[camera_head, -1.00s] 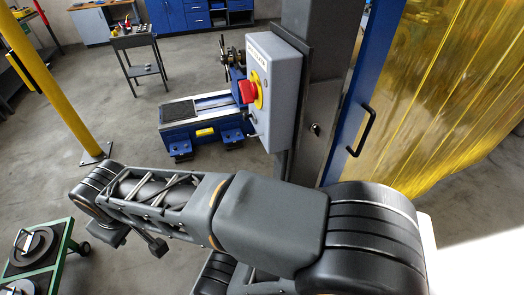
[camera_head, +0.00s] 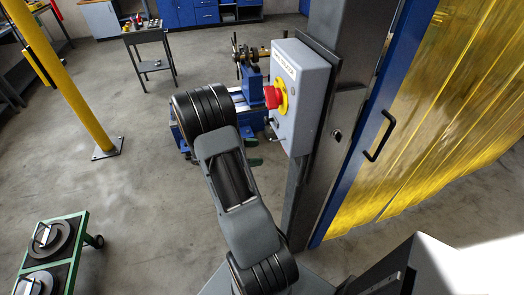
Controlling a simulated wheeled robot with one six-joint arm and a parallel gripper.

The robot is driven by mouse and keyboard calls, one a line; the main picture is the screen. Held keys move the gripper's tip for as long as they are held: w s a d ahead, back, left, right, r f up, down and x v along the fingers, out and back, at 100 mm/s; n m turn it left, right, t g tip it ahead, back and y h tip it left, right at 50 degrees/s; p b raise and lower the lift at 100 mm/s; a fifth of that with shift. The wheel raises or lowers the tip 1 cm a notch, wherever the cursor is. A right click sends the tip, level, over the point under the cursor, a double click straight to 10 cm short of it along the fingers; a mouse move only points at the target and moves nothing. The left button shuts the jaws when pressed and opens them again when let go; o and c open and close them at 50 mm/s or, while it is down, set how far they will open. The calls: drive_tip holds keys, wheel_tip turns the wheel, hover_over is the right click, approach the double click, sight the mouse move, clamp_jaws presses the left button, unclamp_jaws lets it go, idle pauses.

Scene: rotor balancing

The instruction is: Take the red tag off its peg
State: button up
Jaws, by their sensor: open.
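I cannot make out a red tag in this view. A grey control box (camera_head: 302,90) is fixed to the dark post right of centre. Small fittings stick out below the button; I cannot tell whether one is the tag's peg. My arm rises from the bottom centre, with its upper joint left of the box and apart from it in the picture. My gripper is not in view.
A blue machine (camera_head: 249,78) stands behind the box, partly hidden by my arm. A blue-framed door with a black handle (camera_head: 379,136) and a yellow strip curtain (camera_head: 440,110) are at right. A yellow post (camera_head: 62,85) and green cart (camera_head: 75,262) are at left. Floor between is open.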

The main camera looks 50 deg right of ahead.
drive_tip(key=s+d+f+n+h, duration=0.2)
drive_tip(key=s+d+f, duration=0.1)
drive_tip(key=d, duration=0.7)
drive_tip(key=shift+s+d+f+n+g+h, duration=0.2)
drive_tip(key=shift+s+d+n+g+h, duration=0.15)
drive_tip(key=shift+s, duration=0.55)
drive_tip(key=shift+a, duration=0.1)
drive_tip(key=c, duration=0.7)
drive_tip(key=shift+o, duration=0.2)
drive_tip(key=shift+r+p, duration=0.35)
drive_tip(key=shift+p, duration=0.1)
